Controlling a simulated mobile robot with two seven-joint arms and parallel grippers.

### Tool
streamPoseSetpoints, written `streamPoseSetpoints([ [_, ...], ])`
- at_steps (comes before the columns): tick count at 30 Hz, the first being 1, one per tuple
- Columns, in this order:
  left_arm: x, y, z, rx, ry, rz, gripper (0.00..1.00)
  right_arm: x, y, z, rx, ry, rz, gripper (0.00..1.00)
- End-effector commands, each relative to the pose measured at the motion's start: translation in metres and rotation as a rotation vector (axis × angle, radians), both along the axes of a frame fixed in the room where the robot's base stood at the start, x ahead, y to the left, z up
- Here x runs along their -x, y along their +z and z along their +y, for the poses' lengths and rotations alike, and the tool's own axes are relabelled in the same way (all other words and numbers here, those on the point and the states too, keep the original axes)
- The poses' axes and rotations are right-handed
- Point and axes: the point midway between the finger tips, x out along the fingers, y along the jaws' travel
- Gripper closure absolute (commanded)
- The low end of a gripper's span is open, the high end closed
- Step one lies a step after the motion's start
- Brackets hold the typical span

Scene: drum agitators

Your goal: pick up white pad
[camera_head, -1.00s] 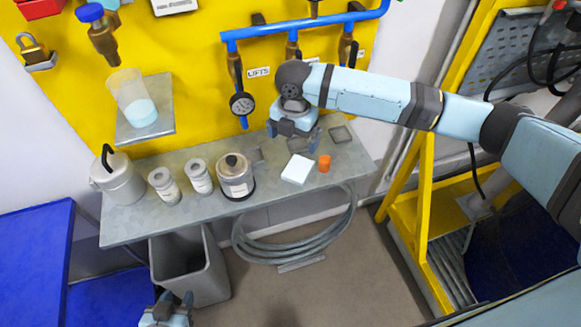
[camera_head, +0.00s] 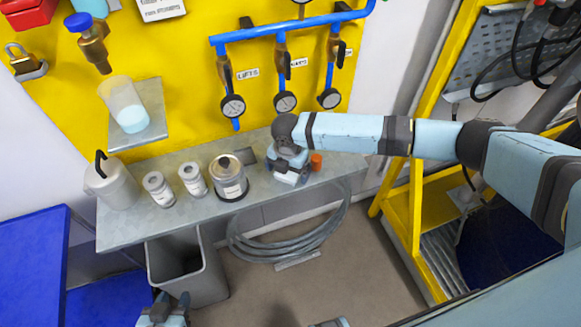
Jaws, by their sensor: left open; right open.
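The white pad (camera_head: 286,179) lies on the grey metal shelf, right of the metal pot. Only its front part shows; the rest is hidden under my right gripper (camera_head: 288,170). My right gripper is open and points down over the pad, close to it. I cannot tell whether its fingers touch the pad. My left gripper (camera_head: 166,303) is open and empty at the bottom edge, in front of the grey bin and away from the shelf.
An orange cap (camera_head: 316,161) stands just right of my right gripper. The metal pot (camera_head: 229,179), two small tins and a lidded canister (camera_head: 113,182) stand left on the shelf (camera_head: 140,226). Gauges (camera_head: 285,102) hang behind. A hose coil and a grey bin (camera_head: 190,268) are below.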

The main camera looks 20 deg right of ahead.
Motion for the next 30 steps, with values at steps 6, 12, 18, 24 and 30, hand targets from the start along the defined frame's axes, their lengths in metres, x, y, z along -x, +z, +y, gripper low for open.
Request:
streamPoseSetpoints([
  [6, -0.0001, 0.0004, 0.0002, 0.0, 0.0, 0.0, 0.57, 0.0004, -0.0049, 0.0003, 0.0, 0.001, 0.0, 0.01],
  [12, -0.0004, 0.0008, 0.0002, 0.0, 0.001, -0.001, 0.57, 0.0004, -0.0046, 0.0003, 0.0, 0.001, 0.0, 0.31],
  [18, -0.0005, 0.0014, 0.0003, 0.0, 0.001, -0.002, 0.57, 0.0003, -0.0045, 0.0003, 0.0, 0.001, 0.0, 0.55],
  [24, -0.0006, 0.0015, 0.0003, 0.0, 0.001, -0.002, 0.57, 0.0002, -0.0043, 0.0003, -0.001, 0.0, -0.001, 0.58],
  [30, -0.0006, 0.0009, 0.0003, 0.0, 0.001, -0.002, 0.57, -0.0004, 0.0019, 0.0002, -0.001, 0.0, -0.001, 0.58],
])
